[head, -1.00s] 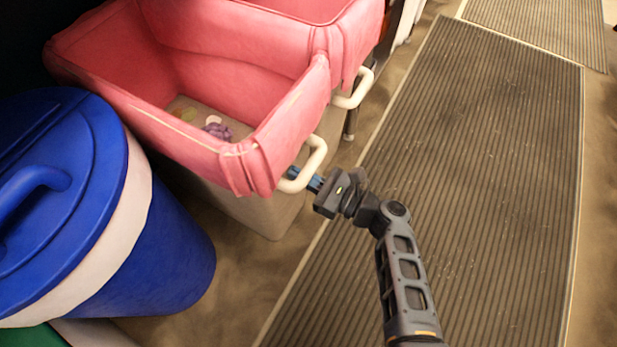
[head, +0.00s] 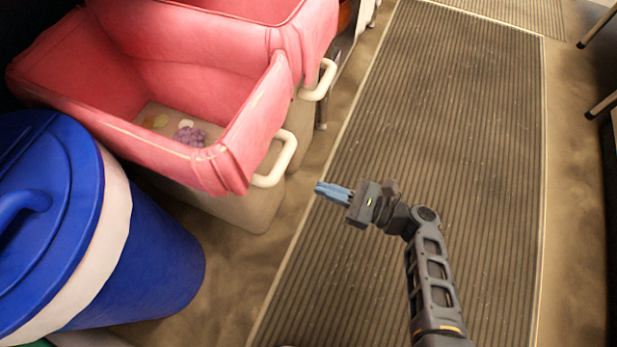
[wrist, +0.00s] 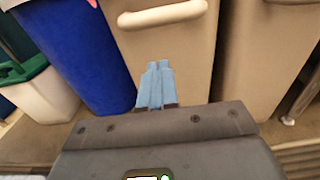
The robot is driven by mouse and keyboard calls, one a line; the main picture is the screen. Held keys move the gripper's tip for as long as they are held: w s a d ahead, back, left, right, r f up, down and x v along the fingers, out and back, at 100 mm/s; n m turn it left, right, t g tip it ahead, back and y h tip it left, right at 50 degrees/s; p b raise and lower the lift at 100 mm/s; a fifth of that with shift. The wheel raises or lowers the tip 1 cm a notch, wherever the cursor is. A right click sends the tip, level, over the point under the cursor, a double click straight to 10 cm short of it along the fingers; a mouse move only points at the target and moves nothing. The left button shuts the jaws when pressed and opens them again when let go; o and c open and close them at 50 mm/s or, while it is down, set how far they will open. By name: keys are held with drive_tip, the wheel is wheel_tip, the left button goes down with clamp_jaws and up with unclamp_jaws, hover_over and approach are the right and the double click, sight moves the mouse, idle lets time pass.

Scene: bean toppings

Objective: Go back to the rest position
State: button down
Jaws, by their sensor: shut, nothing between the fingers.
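My gripper (head: 320,190) is shut and empty, its light blue fingers pressed together. In the head view it hangs over the ribbed mat, to the right of the white handle (head: 276,160) of the near pink-lined bin (head: 165,152), with a gap between. In the wrist view the shut fingers (wrist: 155,68) point towards the beige front of a bin (wrist: 178,45) with a pale handle (wrist: 162,15). My arm reaches up from the lower right of the head view.
A blue lidded barrel (head: 150,260) stands left of the bins. Purple grapes (head: 190,136) and small pale items lie in the near bin. A second pink-lined bin (head: 210,35) stands behind it. The ribbed mat (head: 450,130) is clear. Dark legs (head: 598,25) show at the right edge.

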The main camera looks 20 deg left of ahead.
drive_tip(key=shift+d, duration=0.6)
drive_tip(key=shift+f, duration=0.1)
